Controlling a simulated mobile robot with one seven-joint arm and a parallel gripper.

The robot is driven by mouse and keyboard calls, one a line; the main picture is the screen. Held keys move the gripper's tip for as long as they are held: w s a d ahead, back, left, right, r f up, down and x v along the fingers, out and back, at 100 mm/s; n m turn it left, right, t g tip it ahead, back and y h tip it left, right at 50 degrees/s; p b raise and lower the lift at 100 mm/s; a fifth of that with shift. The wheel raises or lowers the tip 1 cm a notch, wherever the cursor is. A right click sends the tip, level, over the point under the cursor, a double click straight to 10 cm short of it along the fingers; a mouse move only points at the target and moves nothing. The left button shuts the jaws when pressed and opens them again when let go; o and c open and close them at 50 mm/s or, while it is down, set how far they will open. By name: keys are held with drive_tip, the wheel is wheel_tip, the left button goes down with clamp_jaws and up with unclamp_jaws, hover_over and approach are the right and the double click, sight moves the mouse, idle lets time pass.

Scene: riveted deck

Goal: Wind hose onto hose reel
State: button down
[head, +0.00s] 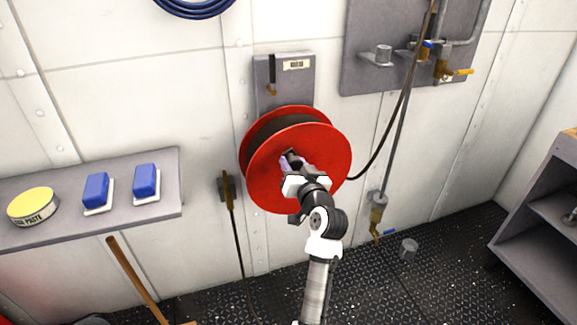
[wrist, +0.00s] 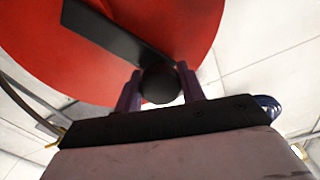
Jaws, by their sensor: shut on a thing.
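The red hose reel (head: 325,150) is mounted on the wall in the middle of the head view, with dark hose wound between its two discs. In the wrist view its red disc (wrist: 60,50) fills the upper left, with a black crank arm (wrist: 110,30) across it. My gripper (head: 292,161) is at the front of the reel. In the wrist view its purple fingers (wrist: 160,88) are shut on the round black crank knob (wrist: 159,83). The dark hose (head: 384,135) runs from the right of the reel up to the pipe fittings.
A shelf (head: 165,205) on the left holds a yellow-lidded tin (head: 33,204) and two blue-and-white brushes (head: 97,190). A wooden handle (head: 137,280) leans below it. A grey rack (head: 535,235) stands at the right. Dark tread-plate floor lies below the reel.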

drive_tip(key=w+d+m+p, duration=0.3)
drive_tip(key=d+m+p, duration=0.1)
drive_tip(key=d+m, duration=0.6)
drive_tip(key=shift+w+d+f+m, duration=0.15)
drive_tip(key=shift+d+f+m, duration=0.2)
drive_tip(key=shift+m, duration=0.85)
drive_tip(key=c, duration=0.9)
unclamp_jaws()
drive_tip(key=shift+o, duration=0.2)
